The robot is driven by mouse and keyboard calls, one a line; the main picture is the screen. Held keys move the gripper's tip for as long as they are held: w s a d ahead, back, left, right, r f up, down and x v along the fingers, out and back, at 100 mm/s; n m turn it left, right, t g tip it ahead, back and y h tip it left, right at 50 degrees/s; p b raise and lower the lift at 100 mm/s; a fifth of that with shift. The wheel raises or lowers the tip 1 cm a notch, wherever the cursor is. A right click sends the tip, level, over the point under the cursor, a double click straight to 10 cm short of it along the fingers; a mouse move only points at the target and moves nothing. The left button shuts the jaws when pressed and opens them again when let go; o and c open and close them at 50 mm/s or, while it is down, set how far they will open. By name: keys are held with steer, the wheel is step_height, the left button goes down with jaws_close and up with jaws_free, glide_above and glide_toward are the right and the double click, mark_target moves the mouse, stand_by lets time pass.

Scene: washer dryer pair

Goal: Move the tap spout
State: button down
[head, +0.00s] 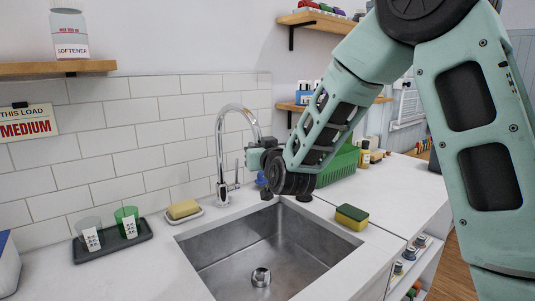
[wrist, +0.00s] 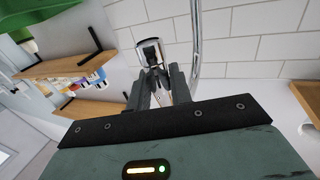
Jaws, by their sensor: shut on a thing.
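The chrome tap spout (head: 226,112) rises behind the sink and arches over toward the right in the head view. My gripper (head: 254,160) is at the free end of the spout. In the wrist view, my gripper (wrist: 160,92) has its two dark fingers closed on both sides of the chrome spout end (wrist: 151,50). The spout's straight pipe (wrist: 196,40) runs beside it. The tap's base with its small side lever (head: 228,184) stands on the counter, apart from my gripper. The arm hides part of the wall behind the spout.
The steel sink (head: 215,252) lies open below my gripper. A soap dish (head: 183,213) is left of the tap, and a tray with two cups (head: 112,240) is further left. A sponge (head: 351,217) sits on the right rim. A green basket (head: 340,164) stands behind my wrist.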

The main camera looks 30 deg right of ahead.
steer(key=shift+s+a+r+b, duration=0.1)
steer(key=shift+s+a+b, duration=0.1)
steer(key=shift+a, duration=0.4)
steer(key=shift+s+a+b, duration=0.1)
steer(key=shift+a+b, duration=0.1)
steer(key=shift+a, duration=0.4)
steer(key=c, duration=1.3)
jaws_free()
steer(key=shift+w, duration=0.1)
steer(key=shift+s+a+b, duration=0.35)
steer(key=shift+s+b, duration=1.4)
steer(key=shift+s, duration=1.15)
steer(key=shift+s+a+b, duration=0.4)
steer(key=shift+s+b, duration=1.3)
steer(key=shift+s, duration=1.15)
steer(key=shift+s+a+b, duration=0.35)
steer(key=shift+s+b, duration=1.4)
steer(key=shift+s, duration=1.15)
